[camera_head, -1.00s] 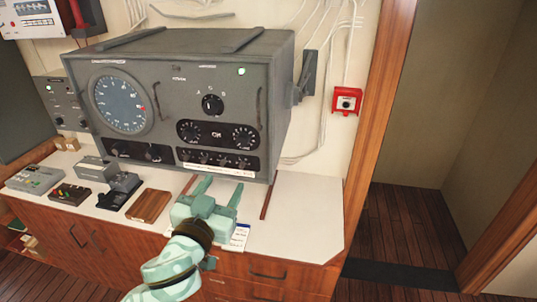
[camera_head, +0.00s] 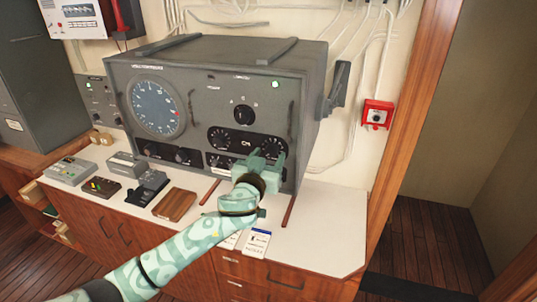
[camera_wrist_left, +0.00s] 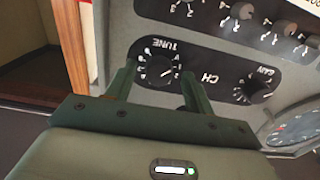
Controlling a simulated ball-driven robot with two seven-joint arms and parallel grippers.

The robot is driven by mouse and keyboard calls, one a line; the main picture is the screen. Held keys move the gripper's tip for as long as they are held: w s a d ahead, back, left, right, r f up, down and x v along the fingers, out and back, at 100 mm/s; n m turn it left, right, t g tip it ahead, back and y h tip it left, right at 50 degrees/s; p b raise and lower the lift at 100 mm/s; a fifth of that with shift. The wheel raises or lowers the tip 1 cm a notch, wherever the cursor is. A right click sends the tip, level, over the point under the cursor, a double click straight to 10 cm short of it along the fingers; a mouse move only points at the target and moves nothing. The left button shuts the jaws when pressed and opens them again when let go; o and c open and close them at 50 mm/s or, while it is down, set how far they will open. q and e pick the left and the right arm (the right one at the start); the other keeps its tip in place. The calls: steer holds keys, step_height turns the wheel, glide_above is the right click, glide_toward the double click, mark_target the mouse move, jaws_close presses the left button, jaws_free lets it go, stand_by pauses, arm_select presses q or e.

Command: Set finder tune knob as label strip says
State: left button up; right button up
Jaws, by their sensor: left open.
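The finder is a grey box (camera_head: 215,90) on the white-topped counter. Its tune knob (camera_wrist_left: 158,72) is a dark round knob in the left wrist view, beside an upside-down TUNE label. In the head view this knob (camera_head: 272,143) is the right one of the black CH panel, partly covered by my left gripper. My left gripper (camera_head: 267,155) is open, its fingers pointing at the panel. In the wrist view the knob shows between the fingertips; I cannot tell whether they touch it. The label strip is largely hidden behind my arm and unreadable. My right gripper is not in view.
The gain knob (camera_wrist_left: 255,90) sits beside the tune knob on the same panel. Several small knobs line the lower panel. A wooden block (camera_head: 174,204) and small devices (camera_head: 125,165) stand left on the counter. A blue-white card (camera_head: 257,242) lies at its front.

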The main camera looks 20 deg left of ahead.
arm_select(q)
steer(key=shift+w, duration=0.4)
steer(key=c, duration=1)
steer(key=shift+o, duration=0.2)
